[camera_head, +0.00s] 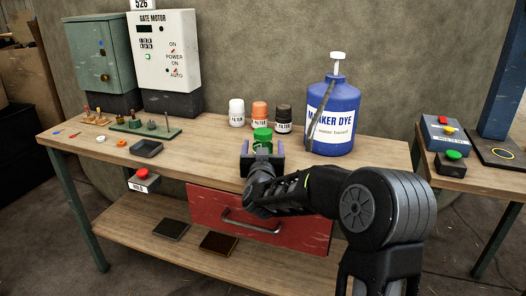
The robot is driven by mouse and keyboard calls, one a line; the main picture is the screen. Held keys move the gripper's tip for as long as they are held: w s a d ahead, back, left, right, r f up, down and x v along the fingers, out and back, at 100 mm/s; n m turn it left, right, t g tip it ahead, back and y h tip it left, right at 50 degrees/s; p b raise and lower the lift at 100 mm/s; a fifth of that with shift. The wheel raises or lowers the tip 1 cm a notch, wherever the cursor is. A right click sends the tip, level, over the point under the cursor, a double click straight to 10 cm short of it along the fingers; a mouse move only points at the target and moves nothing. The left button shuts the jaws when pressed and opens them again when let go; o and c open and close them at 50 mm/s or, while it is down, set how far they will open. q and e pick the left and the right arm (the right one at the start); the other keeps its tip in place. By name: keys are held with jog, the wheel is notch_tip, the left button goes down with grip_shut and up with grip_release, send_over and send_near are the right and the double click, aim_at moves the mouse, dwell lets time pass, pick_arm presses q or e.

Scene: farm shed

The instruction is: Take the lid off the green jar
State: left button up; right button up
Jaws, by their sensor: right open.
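My left gripper is not in view.
White (237,113), orange (260,114) and dark (284,119) jars stand behind the green one. A big blue marker dye jug (339,122) stands to the right. A dark tray (146,148) lies left. A red drawer (205,204) is below the benchtop.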

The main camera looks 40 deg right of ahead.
aim_at(263, 130)
jog(key=shift+c, duration=0.6)
jog(key=c, duration=1.5)
notch_tip(263, 130, up, 10)
jog(key=p, duration=0.3)
jog(key=o, duration=1)
grip_shut()
